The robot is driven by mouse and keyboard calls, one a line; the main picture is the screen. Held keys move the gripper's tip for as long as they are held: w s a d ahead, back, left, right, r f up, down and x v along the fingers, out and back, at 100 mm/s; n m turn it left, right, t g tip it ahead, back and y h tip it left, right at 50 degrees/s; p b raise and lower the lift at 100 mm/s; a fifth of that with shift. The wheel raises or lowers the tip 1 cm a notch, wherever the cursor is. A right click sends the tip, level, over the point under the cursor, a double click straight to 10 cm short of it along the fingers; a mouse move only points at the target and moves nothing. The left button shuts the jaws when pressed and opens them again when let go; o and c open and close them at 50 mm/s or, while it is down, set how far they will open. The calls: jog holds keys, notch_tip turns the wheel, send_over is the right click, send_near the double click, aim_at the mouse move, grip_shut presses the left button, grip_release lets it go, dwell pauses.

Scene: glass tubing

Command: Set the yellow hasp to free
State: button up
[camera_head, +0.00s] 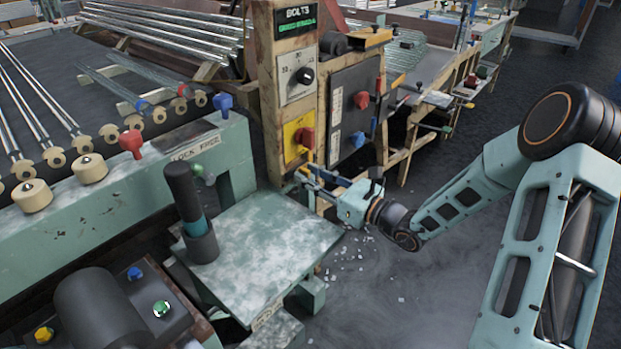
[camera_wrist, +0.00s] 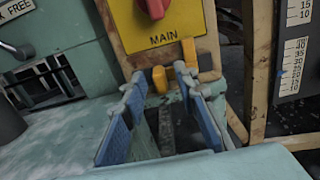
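The only yellow hasp-like parts I see are two yellow-orange tabs below the yellow MAIN panel (camera_wrist: 160,22). One tab (camera_wrist: 159,79) shows between my fingertips, and the other (camera_wrist: 188,53) stands just beyond the right fingertip. In the head view a small yellow piece (camera_head: 304,170) shows under the panel. My gripper (camera_wrist: 160,76) is open, its two blue-padded fingers apart and pointing at the post. In the head view my gripper (camera_head: 309,178) is low beside the post. I cannot tell whether a finger touches a tab.
A red switch (camera_head: 305,138) sits on the MAIN panel above. A "LOCK FREE" label (camera_head: 195,148) is on the teal beam at left, with a green knob (camera_head: 204,174) near it. A teal table (camera_head: 265,245) lies in front, bearing a dark cylinder (camera_head: 184,192).

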grip_shut()
dwell(0.4)
jog(key=shift+a, duration=0.1)
jog(key=shift+s+a+r+p, duration=0.1)
jog(key=shift+s+a+p, duration=0.3)
jog(key=shift+s+a, duration=0.45)
jog(key=shift+s, duration=0.25)
grip_release()
